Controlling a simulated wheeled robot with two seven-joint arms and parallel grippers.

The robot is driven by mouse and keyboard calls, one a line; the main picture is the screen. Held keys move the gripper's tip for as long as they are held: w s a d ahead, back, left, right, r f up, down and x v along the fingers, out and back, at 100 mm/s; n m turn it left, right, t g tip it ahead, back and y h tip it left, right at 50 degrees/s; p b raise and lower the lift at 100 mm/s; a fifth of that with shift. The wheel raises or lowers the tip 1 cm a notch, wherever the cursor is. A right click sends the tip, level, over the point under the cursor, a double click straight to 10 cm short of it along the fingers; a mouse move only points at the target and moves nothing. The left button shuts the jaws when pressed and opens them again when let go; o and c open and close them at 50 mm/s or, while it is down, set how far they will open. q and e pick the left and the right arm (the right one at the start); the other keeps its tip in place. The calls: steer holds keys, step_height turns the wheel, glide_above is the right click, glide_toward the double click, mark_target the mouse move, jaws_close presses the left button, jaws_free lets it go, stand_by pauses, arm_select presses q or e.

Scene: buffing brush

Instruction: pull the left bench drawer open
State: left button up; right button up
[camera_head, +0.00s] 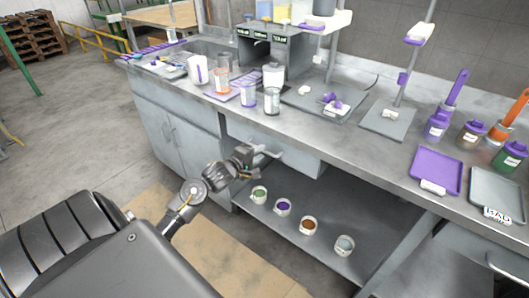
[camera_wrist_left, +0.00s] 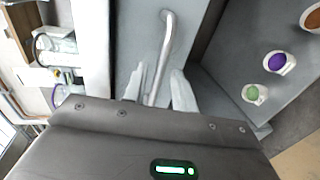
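My left gripper (camera_head: 248,162) is at this handle. In the left wrist view the handle (camera_wrist_left: 163,60) runs down between the two pale fingers of my left gripper (camera_wrist_left: 158,92). The fingers are apart, with gaps visible beside the bar. The drawer front (camera_wrist_left: 138,35) lies behind the handle. The handle's lower end is hidden by the gripper body. My right gripper is not in view.
The worktop (camera_head: 350,140) above holds cups, trays and bottles. A lower shelf (camera_head: 325,218) under the drawer carries several small pots, including a purple one (camera_head: 283,206). Cabinet doors (camera_head: 180,135) stand left of the drawer. The floor in front is clear.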

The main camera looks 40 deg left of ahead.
mark_target(263, 151)
arm_select(q)
steer(key=shift+x, duration=1.55)
jaws_close()
steer(key=shift+d, duration=0.1)
